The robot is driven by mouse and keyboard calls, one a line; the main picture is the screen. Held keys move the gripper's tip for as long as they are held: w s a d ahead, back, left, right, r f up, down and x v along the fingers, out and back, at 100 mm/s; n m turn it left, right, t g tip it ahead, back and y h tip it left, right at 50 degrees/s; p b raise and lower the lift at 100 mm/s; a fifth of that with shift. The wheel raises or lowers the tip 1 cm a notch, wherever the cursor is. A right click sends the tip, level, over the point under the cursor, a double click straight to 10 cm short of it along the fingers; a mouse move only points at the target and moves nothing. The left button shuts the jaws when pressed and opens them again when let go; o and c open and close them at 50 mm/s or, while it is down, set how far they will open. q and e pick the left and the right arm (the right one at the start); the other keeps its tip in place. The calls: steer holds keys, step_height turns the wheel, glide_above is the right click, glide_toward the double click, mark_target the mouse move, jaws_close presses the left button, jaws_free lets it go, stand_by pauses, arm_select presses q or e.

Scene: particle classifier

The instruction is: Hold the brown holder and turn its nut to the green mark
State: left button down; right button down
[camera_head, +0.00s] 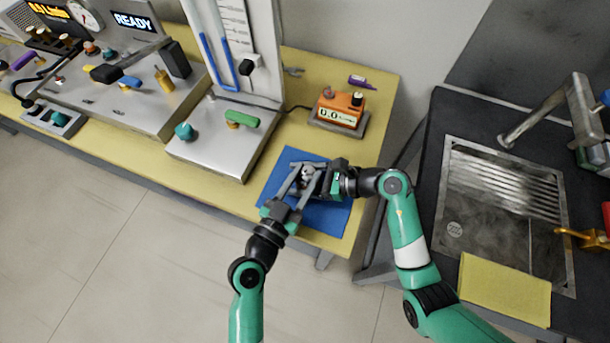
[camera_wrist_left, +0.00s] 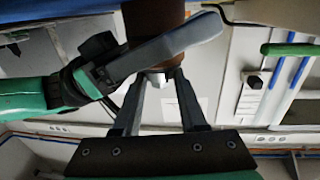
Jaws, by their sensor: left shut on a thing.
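The brown holder (camera_wrist_left: 155,16) shows in the left wrist view, partly hidden behind a grey finger of my right gripper. In the head view the grippers cover most of it. A small silver end, seemingly the nut (camera_wrist_left: 156,78), shows between the fingers of my left gripper (camera_wrist_left: 162,95), which is shut on it. In the head view my left gripper (camera_head: 303,176) reaches in from below, over the blue mat (camera_head: 330,217). My right gripper (camera_head: 322,176) comes in from the right, one finger lying across the holder. Its other finger is hidden. I cannot make out a green mark.
An orange meter (camera_head: 340,108) stands behind the grippers. A gauge stand with blue tubes (camera_head: 215,65) and a control panel (camera_head: 120,95) are to the left. A sink (camera_head: 500,215) and yellow cloth (camera_head: 505,290) are on the right.

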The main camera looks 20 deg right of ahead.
arm_select(q)
steer(key=shift+f+m+g+h, duration=0.1)
steer(key=shift+m+g+h, duration=0.75)
steer(key=shift+g, duration=0.45)
steer(key=c, duration=0.7)
jaws_free()
steer(key=shift+a, duration=0.1)
steer(key=v, duration=0.7)
steer(key=shift+s+a, duration=0.1)
steer(key=shift+a, duration=0.1)
